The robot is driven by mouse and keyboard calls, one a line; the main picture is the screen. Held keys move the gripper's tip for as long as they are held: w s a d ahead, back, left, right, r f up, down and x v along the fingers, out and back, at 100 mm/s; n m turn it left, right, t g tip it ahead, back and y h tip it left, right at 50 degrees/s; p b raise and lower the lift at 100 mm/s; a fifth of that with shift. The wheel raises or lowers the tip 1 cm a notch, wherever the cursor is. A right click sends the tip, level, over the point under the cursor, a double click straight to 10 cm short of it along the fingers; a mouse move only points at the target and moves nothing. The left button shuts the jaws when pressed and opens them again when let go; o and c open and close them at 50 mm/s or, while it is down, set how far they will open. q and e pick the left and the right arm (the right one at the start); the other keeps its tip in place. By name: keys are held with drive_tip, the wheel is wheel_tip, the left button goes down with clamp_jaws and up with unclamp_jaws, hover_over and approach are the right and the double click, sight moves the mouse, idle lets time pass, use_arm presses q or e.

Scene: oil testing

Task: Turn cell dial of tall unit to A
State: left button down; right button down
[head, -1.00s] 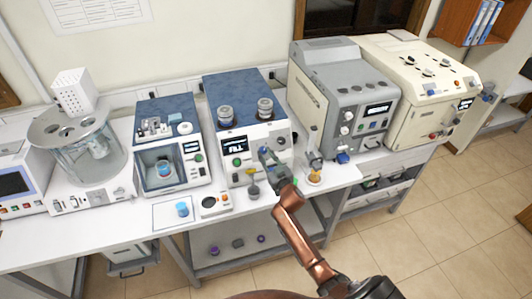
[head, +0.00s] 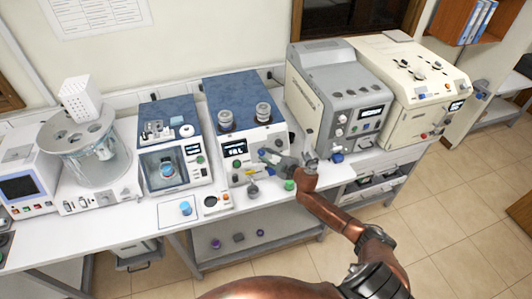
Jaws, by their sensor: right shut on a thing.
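The tall unit (head: 237,93) has a blue top with two round grey caps on it. Its white front carries a dark display (head: 236,147) with blurred white characters and a green button (head: 237,164). My right gripper (head: 266,155) is against the right part of this front, shut on what seems to be the cell dial. The fingers cover the dial, so its pointer and letters cannot be read. My right arm comes in from the lower right. My left gripper is not in view.
A lower blue-topped unit (head: 165,117) stands to the left, a grey unit (head: 326,83) to the right. A blue-topped cup (head: 185,208), a dark cup (head: 252,191) and a green item (head: 290,185) stand at the table's front.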

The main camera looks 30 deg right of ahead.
drive_tip(key=shift+d+r+n+g+p, duration=0.15)
drive_tip(key=shift+n+g+p, duration=0.35)
drive_tip(key=shift+n+p, duration=0.45)
drive_tip(key=shift+n+y, duration=0.3)
drive_tip(key=shift+n, duration=0.05)
drive_tip(key=c, duration=1.6)
unclamp_jaws()
drive_tip(key=shift+s, duration=0.15)
drive_tip(key=v, duration=1.1)
drive_tip(key=shift+s+r, duration=0.2)
drive_tip(key=shift+s, duration=0.1)
